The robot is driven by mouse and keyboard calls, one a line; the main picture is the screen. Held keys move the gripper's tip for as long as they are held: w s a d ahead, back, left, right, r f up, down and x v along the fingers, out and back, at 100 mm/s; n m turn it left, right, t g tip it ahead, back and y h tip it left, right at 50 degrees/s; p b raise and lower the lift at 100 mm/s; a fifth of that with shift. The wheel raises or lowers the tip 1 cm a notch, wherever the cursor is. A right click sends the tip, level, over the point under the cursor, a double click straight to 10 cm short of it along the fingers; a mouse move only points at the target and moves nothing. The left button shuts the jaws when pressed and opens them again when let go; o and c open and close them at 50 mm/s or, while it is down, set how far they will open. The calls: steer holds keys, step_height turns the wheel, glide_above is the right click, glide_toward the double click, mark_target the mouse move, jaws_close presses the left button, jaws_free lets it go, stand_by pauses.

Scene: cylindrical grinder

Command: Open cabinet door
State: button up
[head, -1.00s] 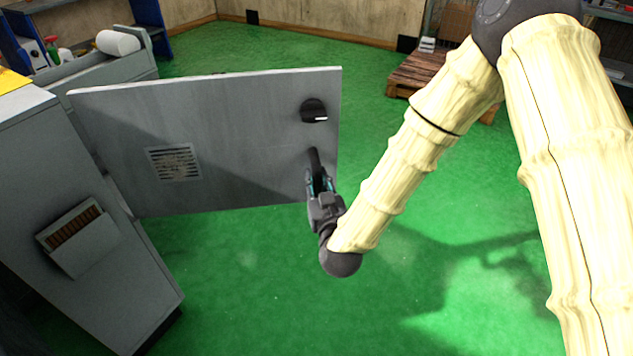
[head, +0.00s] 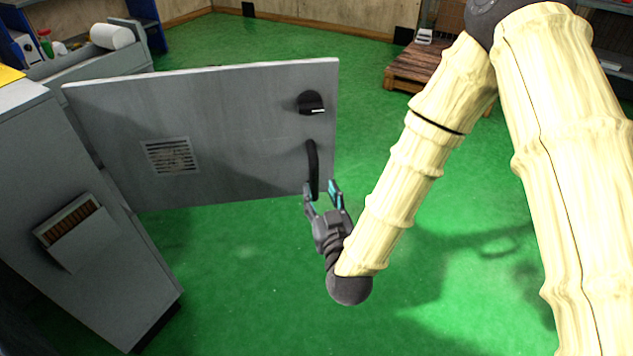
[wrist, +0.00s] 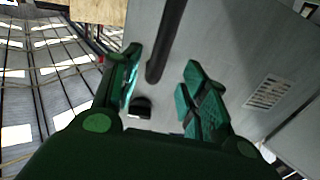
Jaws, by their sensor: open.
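The grey cabinet door (head: 230,110) stands swung wide open from the cabinet (head: 70,160), out over the green floor. Its black bar handle (head: 312,168) is near the door's free edge, with a black knob (head: 311,103) above it. My gripper (head: 322,190) is open and empty at the lower end of the handle. In the wrist view the handle (wrist: 168,40) shows beyond and between the spread fingers (wrist: 160,75), and the fingers appear clear of it. The knob also shows in the wrist view (wrist: 138,107).
A document holder (head: 72,228) is on the cabinet's side. A wooden pallet (head: 420,70) lies at the back. A blue rack (head: 150,25) and a white paper roll (head: 111,36) are at the upper left. The green floor right of the door is clear.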

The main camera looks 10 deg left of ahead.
steer(key=shift+v, duration=2.15)
steer(key=s+d+f+m+g+h, duration=0.15)
steer(key=s+d+f+g, duration=0.25)
steer(key=d+f, duration=0.6)
steer(key=s+d+f+m+g+h, duration=0.1)
steer(key=s+d+f+g+h, duration=0.3)
steer(key=f, duration=0.9)
steer(key=s+d+f+m+g, duration=0.1)
steer(key=s+d+f+g, duration=0.3)
steer(key=s+d+f, duration=0.4)
steer(key=s+d+f+m+g+h, duration=0.15)
steer(key=s+d+g, duration=0.35)
steer(key=s+d, duration=0.5)
step_height(320, 180, up, 15)
steer(key=s+p, duration=0.1)
steer(key=p, duration=1.5)
steer(key=shift+a+r+t, duration=0.2)
steer(key=shift+a+t, duration=0.1)
steer(key=shift+a, duration=0.2)
steer(key=shift+s, duration=0.1)
